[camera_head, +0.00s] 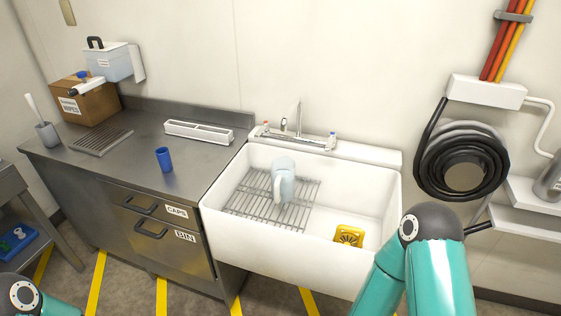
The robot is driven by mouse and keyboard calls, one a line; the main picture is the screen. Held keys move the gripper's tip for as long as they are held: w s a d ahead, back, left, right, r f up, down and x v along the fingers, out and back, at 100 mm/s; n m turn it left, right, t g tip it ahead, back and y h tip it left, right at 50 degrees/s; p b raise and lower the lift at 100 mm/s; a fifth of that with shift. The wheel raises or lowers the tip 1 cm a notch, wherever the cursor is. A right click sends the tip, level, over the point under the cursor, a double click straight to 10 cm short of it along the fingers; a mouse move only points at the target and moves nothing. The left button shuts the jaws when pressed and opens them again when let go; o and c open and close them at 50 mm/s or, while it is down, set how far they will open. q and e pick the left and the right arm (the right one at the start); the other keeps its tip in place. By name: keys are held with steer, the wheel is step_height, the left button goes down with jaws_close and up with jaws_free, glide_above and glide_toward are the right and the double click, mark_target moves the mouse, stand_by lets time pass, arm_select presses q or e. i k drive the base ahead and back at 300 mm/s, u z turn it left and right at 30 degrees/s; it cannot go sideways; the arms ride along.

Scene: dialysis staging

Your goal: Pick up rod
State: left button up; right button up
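I cannot make out a thing that is clearly the rod. A short dark bar (478,229) shows just right of my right arm's dark joint; I cannot tell what it belongs to. My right arm's teal links fill the lower right, in front of the sink's right end, and its gripper is outside the view. Only a small part of my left arm shows in the lower left corner; its gripper is also outside the view.
A white sink (280,255) holds a wire rack (245,198), a pale jug (283,180) and a yellow item (348,236). The steel counter (125,165) bears a blue cup (164,159), a white tray (198,132) and a brush holder (47,134). A black hose coil (433,165) hangs right.

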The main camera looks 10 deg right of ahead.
mark_target(30, 102)
steer(key=k, duration=0.35)
steer(key=u, duration=0.9)
steer(key=i, duration=1)
steer(key=u, duration=0.05)
